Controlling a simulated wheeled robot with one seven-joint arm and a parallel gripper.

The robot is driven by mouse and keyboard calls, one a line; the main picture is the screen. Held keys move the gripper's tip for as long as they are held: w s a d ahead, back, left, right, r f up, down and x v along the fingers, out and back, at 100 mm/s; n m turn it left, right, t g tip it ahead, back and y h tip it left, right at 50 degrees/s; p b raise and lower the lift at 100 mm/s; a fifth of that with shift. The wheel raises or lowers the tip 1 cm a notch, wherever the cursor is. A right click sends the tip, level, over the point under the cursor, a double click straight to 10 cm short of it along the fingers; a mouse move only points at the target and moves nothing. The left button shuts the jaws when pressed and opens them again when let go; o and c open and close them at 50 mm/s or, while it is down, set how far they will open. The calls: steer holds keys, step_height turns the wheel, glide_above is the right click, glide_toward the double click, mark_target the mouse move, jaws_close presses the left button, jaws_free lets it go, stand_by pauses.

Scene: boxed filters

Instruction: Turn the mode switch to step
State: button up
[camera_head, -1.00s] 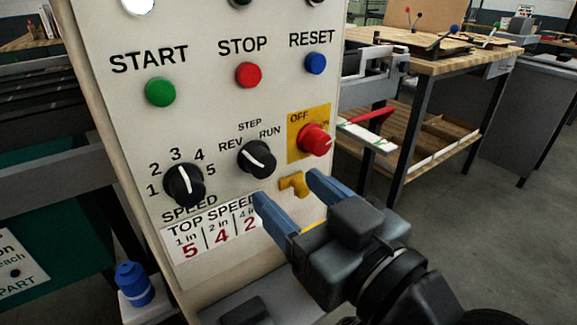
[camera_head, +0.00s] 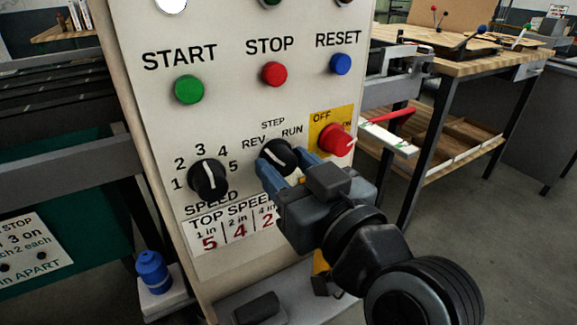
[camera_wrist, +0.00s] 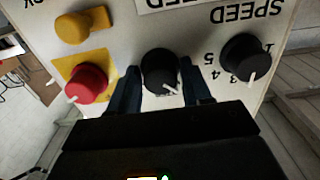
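The mode switch (camera_head: 278,157) is a black round knob with a white pointer line on the cream panel, below the labels REV, STEP and RUN. Its line slants up and left, toward REV. My gripper (camera_head: 283,163) is at the knob, its blue fingers open, one on each side. The wrist view, which sees the panel upside down, shows the knob (camera_wrist: 160,68) between the two fingers (camera_wrist: 161,82). Whether the fingers touch it cannot be told. My gripper hides the knob's lower right part in the head view.
The black speed knob (camera_head: 208,181) is to the left and the red OFF/ON switch (camera_head: 336,140) close on the right. A yellow knob (camera_wrist: 81,25) shows in the wrist view. Green (camera_head: 189,89), red (camera_head: 274,74) and blue (camera_head: 340,64) buttons are above.

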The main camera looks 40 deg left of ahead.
steer(key=c, duration=0.7)
steer(key=m+p, duration=0.3)
steer(key=shift+r+m, duration=0.15)
steer(key=shift+m, duration=0.15)
steer(key=shift+m+p, duration=1.8)
steer(key=shift+m, duration=0.7)
steer(key=o, duration=1.1)
steer(key=shift+c, duration=0.2)
